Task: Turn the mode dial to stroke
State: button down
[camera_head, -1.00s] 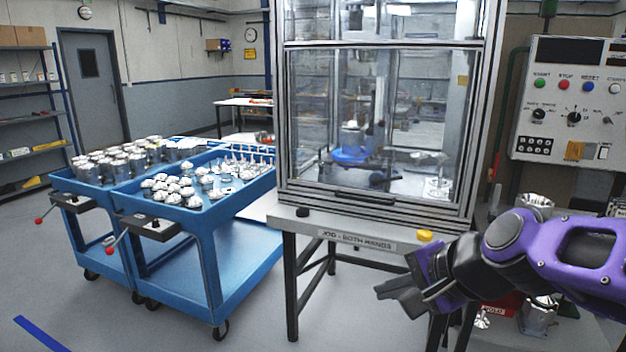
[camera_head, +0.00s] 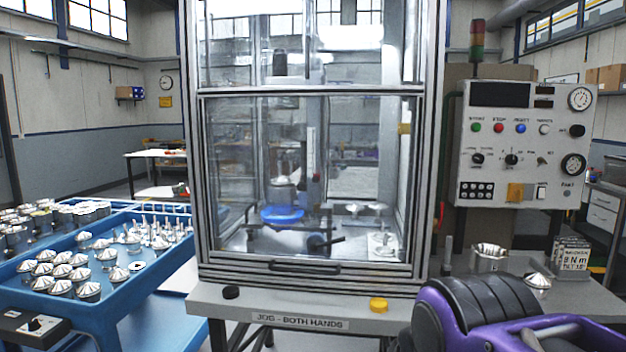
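A light grey control panel (camera_head: 550,147) stands to the right of the glazed press cabinet. In its middle row are two black rotary knobs, a left one (camera_head: 478,158) and a larger middle one (camera_head: 512,159) with marks around it. Their lettering is too small to read, so I cannot tell which is the mode dial or what it points at. A small toggle switch (camera_head: 541,160) sits to their right. My purple and black arm shows at the bottom right, below and in front of the panel. My gripper's fingers are not in the picture.
The press cabinet (camera_head: 193,190) stands on a bench with a black button (camera_head: 231,292) and a yellow button (camera_head: 378,305). A metal cup (camera_head: 488,257) and a conical part (camera_head: 537,281) stand on the right-hand bench. A blue cart (camera_head: 160,276) with metal parts is at left.

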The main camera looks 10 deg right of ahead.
aim_at(479, 158)
jog(key=z, duration=1.3)
